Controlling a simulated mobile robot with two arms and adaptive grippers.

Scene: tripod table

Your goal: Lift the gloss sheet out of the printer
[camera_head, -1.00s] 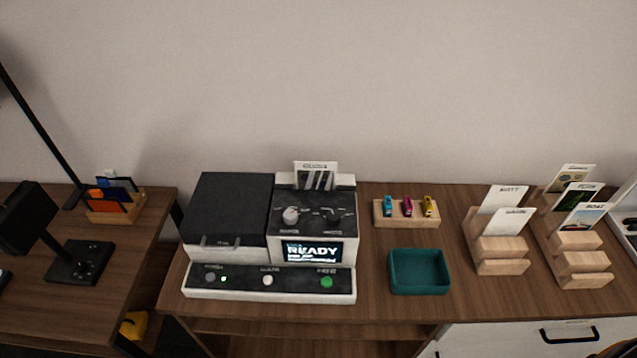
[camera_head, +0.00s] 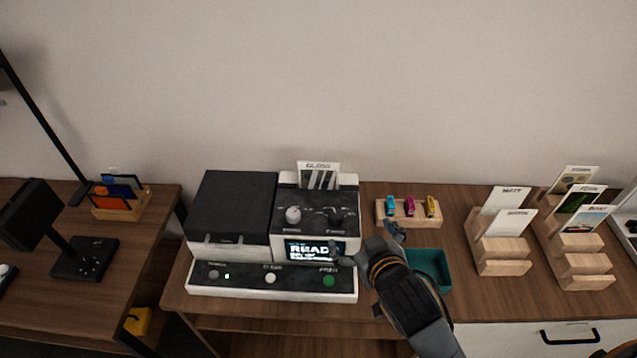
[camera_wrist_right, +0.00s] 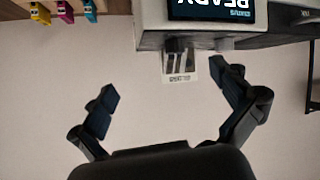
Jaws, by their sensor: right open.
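The gloss sheet (camera_head: 318,176) stands upright in the slot at the back of the printer (camera_head: 233,207), its label showing above the top edge. In the right wrist view the sheet (camera_wrist_right: 181,70) appears upside down beyond the printer body (camera_wrist_right: 215,40), between the fingers in the picture but apart from them. My right gripper (camera_head: 368,250) is in front of the printer's right side, left of the teal tray. It is open and empty, its two fingers (camera_wrist_right: 170,98) spread wide in the right wrist view. My left gripper does not show.
The teal tray (camera_head: 430,284) is partly hidden by my right arm. A wooden holder with coloured cartridges (camera_head: 410,222) stands behind it. Card racks (camera_head: 501,268) stand to the right. A lamp (camera_head: 84,258) and a small card holder (camera_head: 122,213) are on the left table.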

